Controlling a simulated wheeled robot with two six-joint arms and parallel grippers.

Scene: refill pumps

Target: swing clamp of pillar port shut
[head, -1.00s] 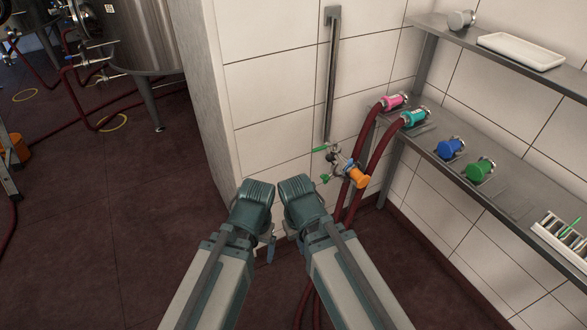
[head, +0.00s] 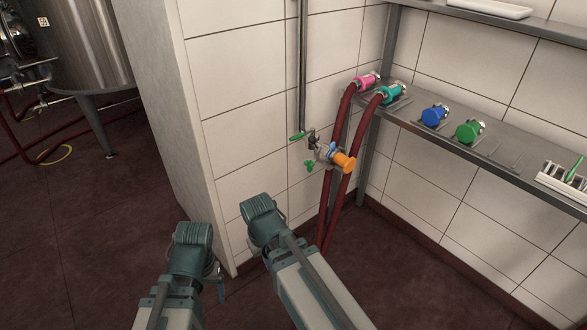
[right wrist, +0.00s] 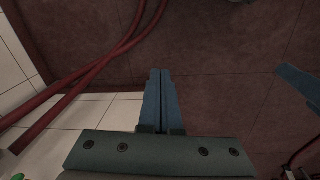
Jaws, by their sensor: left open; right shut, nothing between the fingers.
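The pillar port (head: 322,150) sticks out from the white tiled wall at the foot of a vertical steel pipe. It has a green handle (head: 297,137) and an orange fitting (head: 344,162) at its outer end. A small green piece (head: 309,165), which looks like the clamp's wing nut, is at its lower left. I cannot tell how far the clamp stands open. My left gripper (head: 220,284) is open and empty, low and left of the port. My right gripper (right wrist: 161,100) is shut on nothing; it points down, below and left of the port, its fingertips mostly hidden in the head view.
Two dark red hoses (head: 341,185) with pink (head: 366,82) and teal (head: 391,95) fittings hang just right of the port. A steel shelf (head: 500,150) carries blue (head: 434,115) and green (head: 468,132) caps and a white rack (head: 566,184).

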